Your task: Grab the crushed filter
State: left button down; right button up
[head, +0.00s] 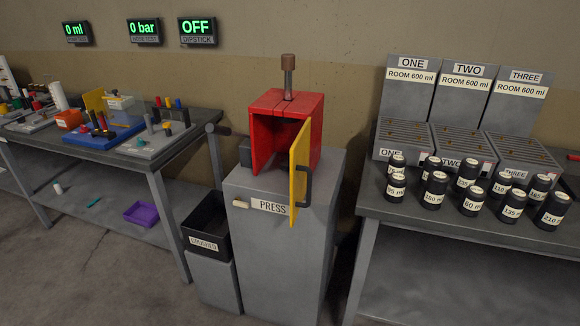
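No crushed filter can be made out in the head view. The red press (265,103) stands on a grey cabinet labelled PRESS (258,255). Its yellow door (299,170) with a dark handle stands open toward me and hides part of the inside. What I see of the inside is red walls and shadow; I cannot tell whether a filter lies there. A black bin labelled CRUSHED (207,227) sits on a low grey stand left of the press; its inside looks dark and no filter shows in it. Neither of my grippers is in view.
A left bench (172,148) holds tools, coloured blocks and small parts; a purple tray (142,213) is on its lower shelf. A right bench (375,205) holds several black labelled canisters (435,190) before racks ONE, TWO and THREE. Wall displays read 0 ml, 0 bar and OFF.

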aim_at(284, 163)
jog(key=i+j, duration=0.15)
jog(key=j, duration=0.2)
jog(key=i+j+z, duration=0.15)
jog(key=j, duration=0.2)
jog(key=i+j, duration=0.15)
jog(key=j, duration=0.25)
jog(key=i+j+z, duration=0.15)
jog(key=j, duration=0.2)
jog(key=i+j, duration=0.15)
jog(key=j, duration=0.25)
jog(key=i+j+z, duration=0.1)
jog(key=j, duration=0.3)
